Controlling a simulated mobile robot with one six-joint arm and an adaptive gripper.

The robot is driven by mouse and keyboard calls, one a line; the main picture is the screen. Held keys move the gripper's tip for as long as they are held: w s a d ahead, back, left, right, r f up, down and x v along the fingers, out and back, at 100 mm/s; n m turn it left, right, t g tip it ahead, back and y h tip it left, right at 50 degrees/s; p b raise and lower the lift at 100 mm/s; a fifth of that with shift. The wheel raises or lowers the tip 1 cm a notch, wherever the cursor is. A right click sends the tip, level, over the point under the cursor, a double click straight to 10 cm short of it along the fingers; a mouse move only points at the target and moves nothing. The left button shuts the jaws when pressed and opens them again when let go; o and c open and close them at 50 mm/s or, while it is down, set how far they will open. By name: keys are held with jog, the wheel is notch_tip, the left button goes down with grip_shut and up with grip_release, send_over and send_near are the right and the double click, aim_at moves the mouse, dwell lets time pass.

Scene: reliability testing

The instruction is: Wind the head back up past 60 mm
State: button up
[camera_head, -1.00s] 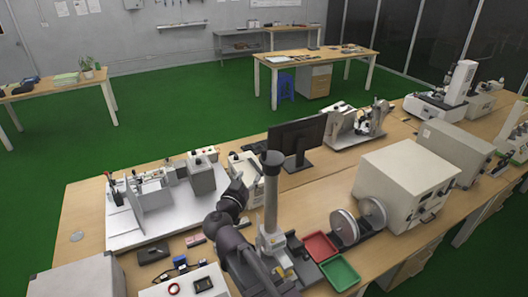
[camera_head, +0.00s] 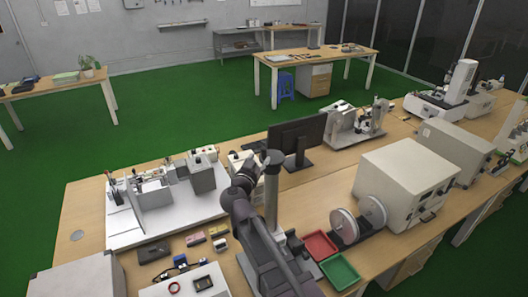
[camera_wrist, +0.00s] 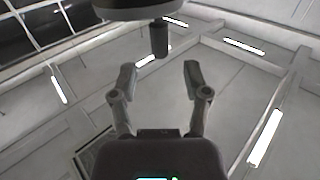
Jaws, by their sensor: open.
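The test stand's tall grey column (camera_head: 272,200) rises from the near bench with a dark cap (camera_head: 273,157) on top. My arm covers most of the stand's lower part, so its head and any height reading are hidden. In the wrist view, a dark rounded part (camera_wrist: 140,8) fills the top edge, and a short dark peg (camera_wrist: 159,40) hangs from it. My gripper (camera_wrist: 159,67) is open and empty, its two fingers spread below the peg in the picture. The peg lies roughly in line with the gap; contact does not show. In the head view my gripper cannot be made out.
A red tray (camera_head: 320,244) and a green tray (camera_head: 339,272) lie right of the stand, near two spools (camera_head: 345,226) and a beige box (camera_head: 408,185). A monitor (camera_head: 297,138) stands behind. A white fixture plate (camera_head: 125,230) is at left.

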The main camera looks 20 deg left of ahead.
aim_at(263, 153)
jog(key=shift+w+a, duration=0.15)
jog(key=shift+w, duration=2.4)
jog(key=shift+c, duration=0.2)
grip_shut()
